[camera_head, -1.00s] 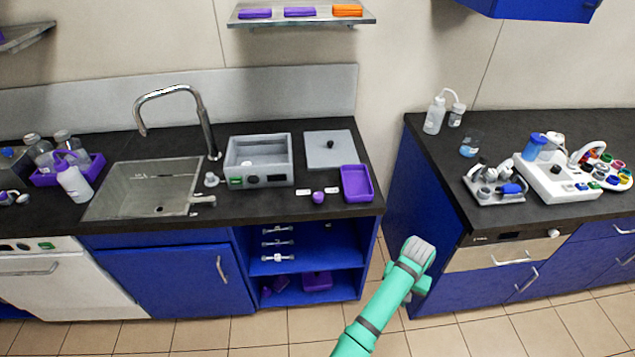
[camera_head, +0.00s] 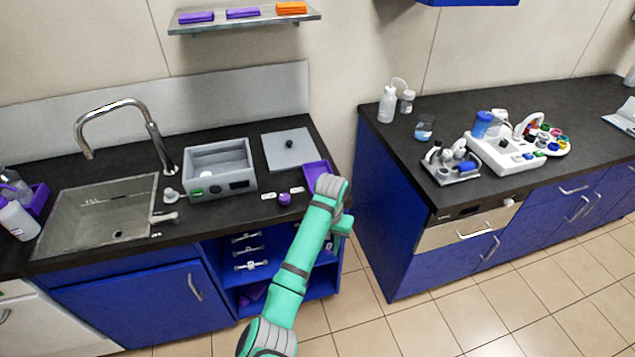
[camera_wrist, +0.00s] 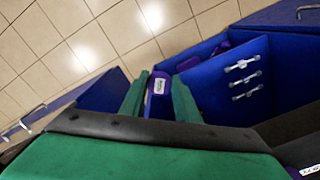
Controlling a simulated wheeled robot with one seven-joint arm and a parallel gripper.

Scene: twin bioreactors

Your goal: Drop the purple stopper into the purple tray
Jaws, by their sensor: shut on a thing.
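The purple stopper (camera_head: 284,199) stands on the dark counter between two small white labels. The purple tray (camera_head: 313,170) lies to its right near the counter's right end, partly hidden behind my wrist. My gripper is at the counter's front right corner, its fingers hidden in the head view. I cannot tell what this held thing is. The stopper on the counter is apart from my arm.
A grey bath (camera_head: 219,172) and a flat grey lid (camera_head: 290,150) stand behind the stopper. The sink (camera_head: 95,210) is at the left. A gap of floor separates this counter from the right counter (camera_head: 400,125). Open blue shelves (camera_wrist: 240,80) are below.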

